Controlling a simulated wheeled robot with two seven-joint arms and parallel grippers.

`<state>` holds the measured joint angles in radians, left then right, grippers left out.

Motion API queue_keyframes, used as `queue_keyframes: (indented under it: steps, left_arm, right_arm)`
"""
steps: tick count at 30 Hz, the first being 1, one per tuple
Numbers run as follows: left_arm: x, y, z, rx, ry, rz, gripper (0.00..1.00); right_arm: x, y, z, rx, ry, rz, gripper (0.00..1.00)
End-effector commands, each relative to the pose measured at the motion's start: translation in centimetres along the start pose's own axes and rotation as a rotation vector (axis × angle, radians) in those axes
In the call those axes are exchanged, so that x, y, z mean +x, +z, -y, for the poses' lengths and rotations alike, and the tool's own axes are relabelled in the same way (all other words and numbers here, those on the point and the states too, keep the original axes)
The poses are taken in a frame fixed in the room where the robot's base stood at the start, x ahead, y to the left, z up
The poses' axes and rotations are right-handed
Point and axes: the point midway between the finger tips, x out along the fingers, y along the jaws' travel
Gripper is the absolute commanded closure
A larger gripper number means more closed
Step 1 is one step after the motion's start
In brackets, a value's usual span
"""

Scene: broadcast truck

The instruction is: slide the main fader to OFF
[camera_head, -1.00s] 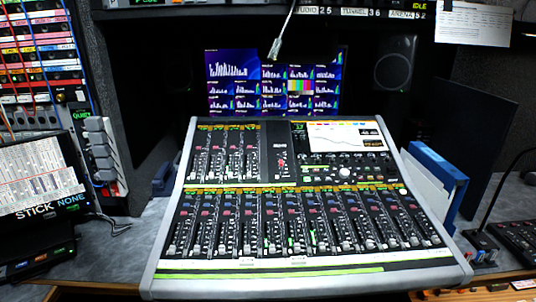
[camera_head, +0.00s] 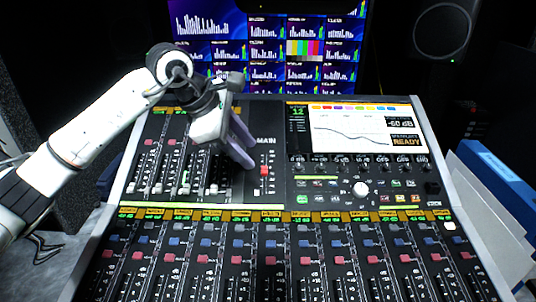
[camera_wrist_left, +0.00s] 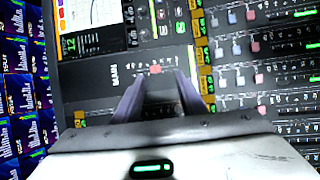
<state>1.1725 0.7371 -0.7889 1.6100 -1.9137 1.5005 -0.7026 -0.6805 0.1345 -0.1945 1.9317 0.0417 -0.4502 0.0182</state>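The main fader has a red cap (camera_head: 264,171) in the dark panel section under the label MAIN (camera_head: 266,141), left of the mixer's screen. My left gripper (camera_head: 248,153) reaches in from the left over the upper part of the mixing desk (camera_head: 286,188). Its purple fingers point down beside the fader, just left of the red cap. In the left wrist view the two fingers (camera_wrist_left: 158,82) stand apart with nothing between them, and the red cap (camera_wrist_left: 155,69) shows just beyond the gap. I cannot tell any contact. My right gripper is not in view.
Several small channel faders (camera_head: 184,189) stand left of the main fader, partly behind my gripper. More channel strips (camera_head: 270,261) fill the lower desk. The desk's screen (camera_head: 350,128) and knobs lie to the right. A monitor wall (camera_head: 262,52) stands behind.

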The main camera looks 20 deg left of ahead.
Motion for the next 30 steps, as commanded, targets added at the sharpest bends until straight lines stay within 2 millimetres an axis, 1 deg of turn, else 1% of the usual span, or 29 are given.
queue_keyframes:
  steps: [2, 5, 8, 15, 19, 24, 30]
  left_arm:
    - [-0.4, -0.8, -0.7, 0.010, 0.018, -0.036, 0.62]
    - [0.4, -1.0, -0.8, 0.013, 0.020, -0.047, 0.62]
    - [2.0, -1.0, -0.8, 0.013, 0.018, -0.045, 0.62]
    - [6.5, -1.1, -0.9, 0.011, 0.018, -0.042, 0.62]
    - [8.2, -1.1, -0.9, 0.012, 0.019, -0.041, 0.62]
    - [9.4, -1.2, -1.0, 0.012, 0.021, -0.041, 0.62]
    - [9.6, -1.3, -1.0, 0.012, 0.021, -0.041, 0.62]
  right_arm:
    - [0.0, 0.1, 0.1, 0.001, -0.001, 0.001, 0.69]
    - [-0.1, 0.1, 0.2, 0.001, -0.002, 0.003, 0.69]
    - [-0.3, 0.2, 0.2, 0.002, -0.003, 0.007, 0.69]
    - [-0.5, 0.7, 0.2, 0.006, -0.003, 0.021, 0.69]
    - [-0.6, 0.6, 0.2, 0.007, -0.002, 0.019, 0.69]
    - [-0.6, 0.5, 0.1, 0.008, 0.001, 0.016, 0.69]
    - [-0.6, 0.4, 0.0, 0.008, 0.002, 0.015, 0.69]
